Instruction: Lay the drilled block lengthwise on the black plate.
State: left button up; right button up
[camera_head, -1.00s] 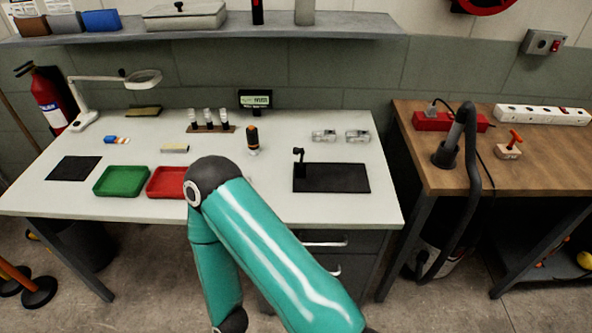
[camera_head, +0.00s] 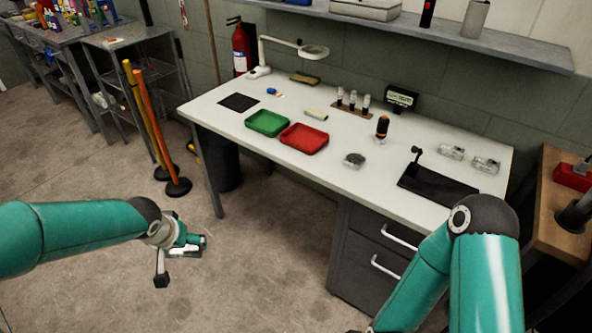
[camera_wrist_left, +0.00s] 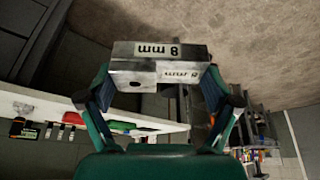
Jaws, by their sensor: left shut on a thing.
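My left gripper (camera_head: 180,258) is over the floor, left of the bench and away from it. In the left wrist view it is shut on the drilled block (camera_wrist_left: 128,72), a grey metal block with "8 mm" labels and a dark hole in its near face. The block sits between both fingers; in the head view I cannot make it out clearly. A flat black plate (camera_head: 425,184) with a small black post lies at the right of the white bench. A smaller black square (camera_head: 238,102) lies at the bench's far left. My right gripper is out of view.
Orange and yellow posts (camera_head: 150,130) stand on the floor. My right arm stands before the black plate.

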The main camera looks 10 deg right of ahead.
aim_at(439, 186)
jog(key=z, duration=0.7)
jog(key=k, duration=0.7)
jog(key=z, duration=0.95)
jog(key=i, duration=1.45)
jog(key=u, duration=0.3)
